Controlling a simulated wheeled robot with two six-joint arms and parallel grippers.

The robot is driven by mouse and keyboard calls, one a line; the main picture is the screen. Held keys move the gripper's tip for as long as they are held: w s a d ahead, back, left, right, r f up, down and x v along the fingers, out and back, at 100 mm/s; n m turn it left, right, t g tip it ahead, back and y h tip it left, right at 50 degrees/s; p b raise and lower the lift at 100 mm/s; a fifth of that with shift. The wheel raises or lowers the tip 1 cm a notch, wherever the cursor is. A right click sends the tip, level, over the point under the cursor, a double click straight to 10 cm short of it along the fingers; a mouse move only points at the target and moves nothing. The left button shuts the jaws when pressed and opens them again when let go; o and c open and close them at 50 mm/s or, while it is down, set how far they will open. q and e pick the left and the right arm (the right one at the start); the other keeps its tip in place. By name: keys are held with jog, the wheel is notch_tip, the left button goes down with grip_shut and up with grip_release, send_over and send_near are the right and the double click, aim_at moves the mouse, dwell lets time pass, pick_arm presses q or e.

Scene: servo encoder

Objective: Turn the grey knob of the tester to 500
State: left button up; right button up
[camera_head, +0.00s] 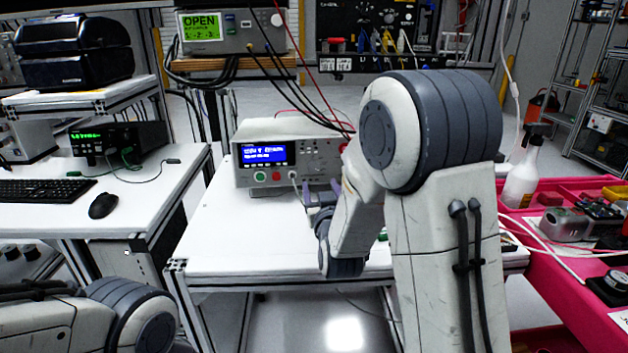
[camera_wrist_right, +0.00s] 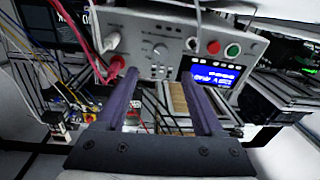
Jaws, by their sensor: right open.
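The tester (camera_head: 262,177) is a light grey box with a lit blue screen, on the white table. In the right wrist view the tester (camera_wrist_right: 180,28) appears upside down. A small grey knob (camera_wrist_right: 160,52) shows there on its panel, just beyond and between my fingertips; its setting is too small to read. My right gripper (camera_head: 322,194) has purple fingers in front of the tester's panel. In the wrist view the gripper (camera_wrist_right: 160,72) is open, with nothing between its fingers. My left arm shows at lower left, but its gripper is out of view.
A second instrument (camera_head: 230,32) with a green OPEN screen stands on a shelf above the tester. Black and red cables hang down to the tester's right side. The table's front left is clear.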

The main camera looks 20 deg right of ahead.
aim_at(314, 168)
jog(key=x, duration=0.9)
jog(key=shift+w+r+p, duration=0.1)
jog(key=shift+w+p, duration=0.2)
jog(key=shift+p, duration=0.1)
grip_shut()
